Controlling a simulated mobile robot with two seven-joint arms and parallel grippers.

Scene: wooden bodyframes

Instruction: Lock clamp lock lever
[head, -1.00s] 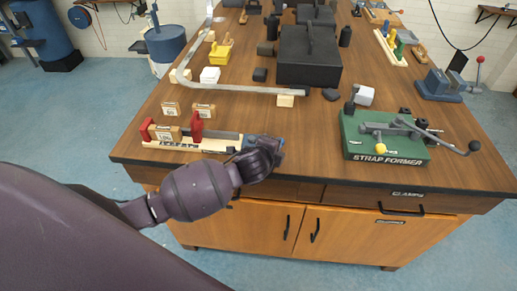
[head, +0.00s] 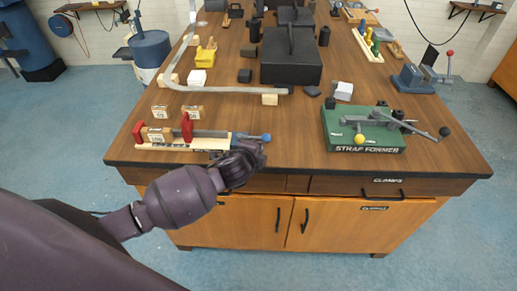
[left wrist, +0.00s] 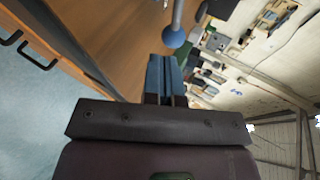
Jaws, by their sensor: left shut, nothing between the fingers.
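The clamp (head: 212,133) lies along the front left edge of the bench, with red jaws and a pale base. Two numbered wooden blocks stand behind it. A grey rod ending in a blue ball (head: 266,138) sticks out at its right end; the ball also shows in the left wrist view (left wrist: 173,38). My left gripper (head: 258,148) is just in front of the ball at the bench edge. In the left wrist view its blue fingers (left wrist: 164,72) are together and empty, just short of the ball. Contact cannot be told from the head view. My right gripper is out of view.
A green strap former (head: 360,128) with a long lever stands to the right. A bent grey bar (head: 215,88) on wooden blocks and a black box (head: 290,70) lie behind. The bench top between clamp and strap former is clear.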

